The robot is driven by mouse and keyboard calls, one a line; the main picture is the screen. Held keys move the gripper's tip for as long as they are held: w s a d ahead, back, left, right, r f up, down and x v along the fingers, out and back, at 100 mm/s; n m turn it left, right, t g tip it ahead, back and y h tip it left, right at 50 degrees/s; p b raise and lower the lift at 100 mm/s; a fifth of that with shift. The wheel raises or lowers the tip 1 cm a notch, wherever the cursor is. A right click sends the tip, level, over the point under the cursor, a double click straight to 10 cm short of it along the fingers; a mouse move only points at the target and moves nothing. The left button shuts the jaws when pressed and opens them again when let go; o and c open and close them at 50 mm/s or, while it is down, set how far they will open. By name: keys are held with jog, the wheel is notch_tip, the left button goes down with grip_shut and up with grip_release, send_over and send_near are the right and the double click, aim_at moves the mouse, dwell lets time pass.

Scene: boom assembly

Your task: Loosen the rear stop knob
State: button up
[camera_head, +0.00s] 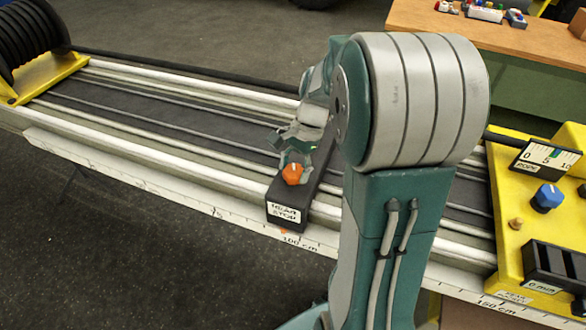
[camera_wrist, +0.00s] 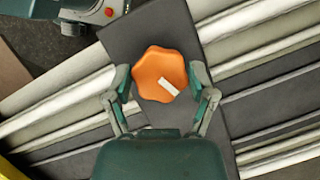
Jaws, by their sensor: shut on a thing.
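The rear stop knob (camera_head: 292,174) is orange and lobed, on the black rear stop block (camera_head: 287,216) labelled "REAR STOP". The block lies across the rails near the 100 cm mark of the scale.
A yellow end unit (camera_head: 512,232) at the right carries a blue knob (camera_head: 547,197) and a rope gauge (camera_head: 545,158). A yellow bracket with a black coil (camera_head: 28,40) stands at the far left. A wooden bench (camera_head: 480,32) stands behind. The rails left of the stop are clear.

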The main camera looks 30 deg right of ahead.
jog(key=n+g, duration=0.1)
jog(key=n, duration=0.2)
jog(key=shift+w+d+n+h, duration=0.1)
jog(key=shift+w+n+h, duration=0.05)
jog(key=shift+n+h, duration=0.25)
jog(key=n+g+h, duration=0.1)
jog(key=n, duration=0.2)
jog(key=shift+n, duration=0.3)
jog(key=n+g+h, duration=0.1)
jog(key=n, duration=0.2)
jog(key=shift+w+n, duration=0.1)
jog(key=shift+n, duration=0.3)
jog(key=n+h, duration=0.1)
jog(key=n, duration=0.2)
jog(key=shift+n+h, duration=0.3)
jog(key=n, duration=0.2)
jog(key=n+h, duration=0.1)
jog(key=n, duration=0.1)
jog(key=n+h, duration=0.1)
jog(key=n, duration=0.1)
jog(key=shift+a, duration=0.25)
jog(key=n+t+h, duration=0.1)
jog(key=n, duration=0.2)
jog(key=shift+n+h, duration=0.3)
jog(key=shift+n, duration=0.1)
jog(key=shift+n+t+h, duration=0.3)
jog(key=shift+n+t, duration=0.4)
jog(key=shift+n, duration=1)
jog(key=shift+s, duration=0.2)
